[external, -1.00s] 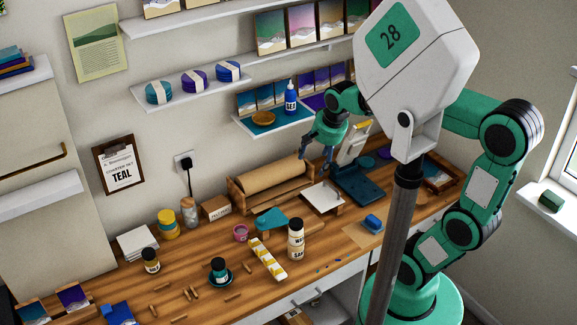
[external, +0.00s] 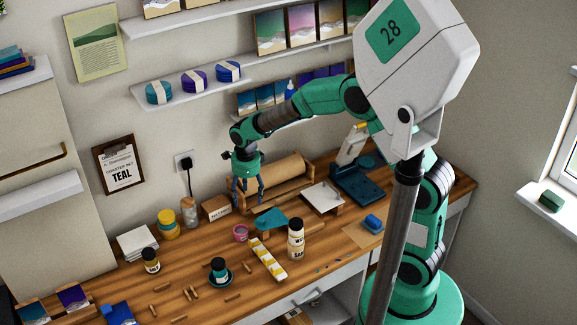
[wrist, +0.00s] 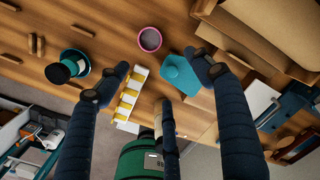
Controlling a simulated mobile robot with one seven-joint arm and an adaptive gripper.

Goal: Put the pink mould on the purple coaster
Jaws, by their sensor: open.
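The pink mould (external: 240,232) is a small round cup standing on the wooden bench, left of a flat teal piece. It also shows near the top centre of the wrist view (wrist: 150,39). My gripper (external: 248,196) is open and empty, above the bench and up and slightly right of the mould in the external view. In the wrist view the mould lies beyond the gap between my open fingertips (wrist: 155,75). I cannot make out a single purple coaster on the bench now; a purple banded stack (external: 194,82) sits on the wall shelf.
A dark bottle (external: 219,266) stands on a teal dish. Small wooden sticks lie on the front left bench.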

